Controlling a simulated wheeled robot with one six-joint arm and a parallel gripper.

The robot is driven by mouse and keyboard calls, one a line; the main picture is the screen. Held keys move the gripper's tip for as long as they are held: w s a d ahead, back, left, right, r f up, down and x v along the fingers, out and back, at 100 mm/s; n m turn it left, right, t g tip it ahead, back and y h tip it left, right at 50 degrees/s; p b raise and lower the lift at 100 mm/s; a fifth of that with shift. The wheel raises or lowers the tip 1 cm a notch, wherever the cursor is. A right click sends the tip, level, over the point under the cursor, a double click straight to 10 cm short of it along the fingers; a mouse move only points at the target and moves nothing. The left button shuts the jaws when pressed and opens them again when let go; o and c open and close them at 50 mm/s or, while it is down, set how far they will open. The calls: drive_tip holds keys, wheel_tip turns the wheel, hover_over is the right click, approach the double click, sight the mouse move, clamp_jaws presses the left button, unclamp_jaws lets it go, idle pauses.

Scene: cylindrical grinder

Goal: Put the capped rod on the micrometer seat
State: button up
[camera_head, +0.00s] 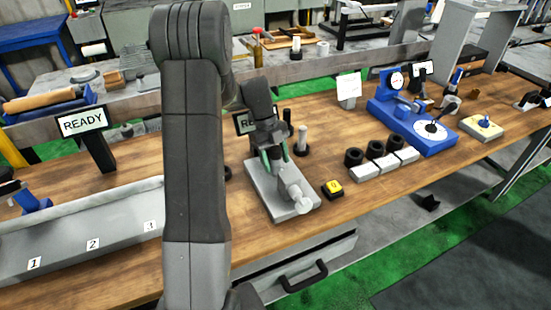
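My gripper (274,158) has green fingers and points down over a light grey fixture (265,200) on the bench. A pale, round-ended cylindrical part (298,195) slants across this fixture, just below and right of the fingers. The fingers look a little apart, but I cannot tell whether anything is between them. A light upright rod (302,134) with a dark ring at its foot stands behind the gripper. I cannot tell which part is the capped rod. A blue gauge stand (428,142) with round dials stands to the right; I cannot clearly identify the micrometer seat.
A yellow-topped button (332,188) and grey blocks (387,164) with black rings behind them stand right of the fixture. A READY sign (83,123) and a tray numbered 1 to 3 (120,223) are left.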

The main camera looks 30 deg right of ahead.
drive_tip(key=shift+r, duration=0.1)
drive_tip(key=v, duration=1.2)
drive_tip(key=shift+b, duration=0.4)
drive_tip(key=shift+d, duration=0.1)
